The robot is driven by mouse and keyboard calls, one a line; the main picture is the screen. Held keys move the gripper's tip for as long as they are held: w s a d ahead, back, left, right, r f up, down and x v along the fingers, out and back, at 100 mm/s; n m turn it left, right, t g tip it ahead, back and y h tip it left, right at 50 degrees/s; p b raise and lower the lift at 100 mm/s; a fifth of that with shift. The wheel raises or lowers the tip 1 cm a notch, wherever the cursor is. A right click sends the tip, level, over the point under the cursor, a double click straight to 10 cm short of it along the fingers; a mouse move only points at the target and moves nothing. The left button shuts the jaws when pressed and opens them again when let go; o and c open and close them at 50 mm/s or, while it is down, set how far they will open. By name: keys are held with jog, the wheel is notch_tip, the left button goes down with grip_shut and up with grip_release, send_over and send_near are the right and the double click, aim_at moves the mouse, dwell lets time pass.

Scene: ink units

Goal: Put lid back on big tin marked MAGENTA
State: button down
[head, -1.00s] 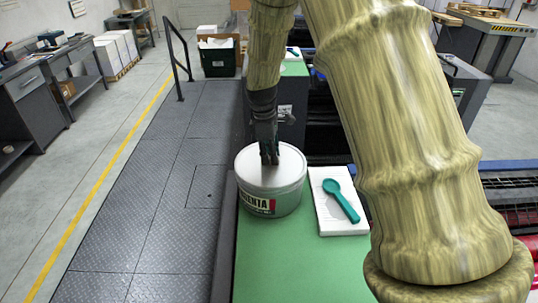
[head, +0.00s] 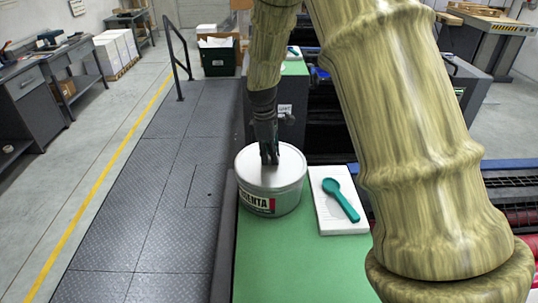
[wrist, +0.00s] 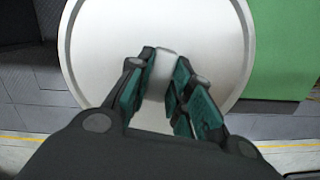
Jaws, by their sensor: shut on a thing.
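The big tin (head: 288,200) is silvery, with a white, red and black label. Only the end of the word, "ENTA", reads clearly. It stands upright on the green worktop. A pale round lid (head: 250,169) covers its top; it fills much of the wrist view (wrist: 95,45). I see no clear gap between lid and tin, but cannot tell whether it is fully seated. My gripper (head: 269,159) points down over the lid's middle. In the wrist view my gripper (wrist: 166,75) is shut on the lid's light grey raised grip (wrist: 160,78). The tin's body is hidden there.
A teal spoon-like tool (head: 342,200) lies on a white pad (head: 327,218) right of the tin. The green worktop (head: 290,265) is clear in front. Its left edge is close beside the tin, above a dark plated floor (head: 165,215). Dark machinery stands behind and right.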

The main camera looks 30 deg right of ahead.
jog(key=c, duration=0.7)
grip_release()
jog(key=shift+r, duration=0.1)
jog(key=shift+s+r, duration=0.1)
jog(key=shift+r, duration=3.35)
grip_shut()
jog(key=shift+f+b, duration=0.85)
jog(key=shift+f, duration=1.95)
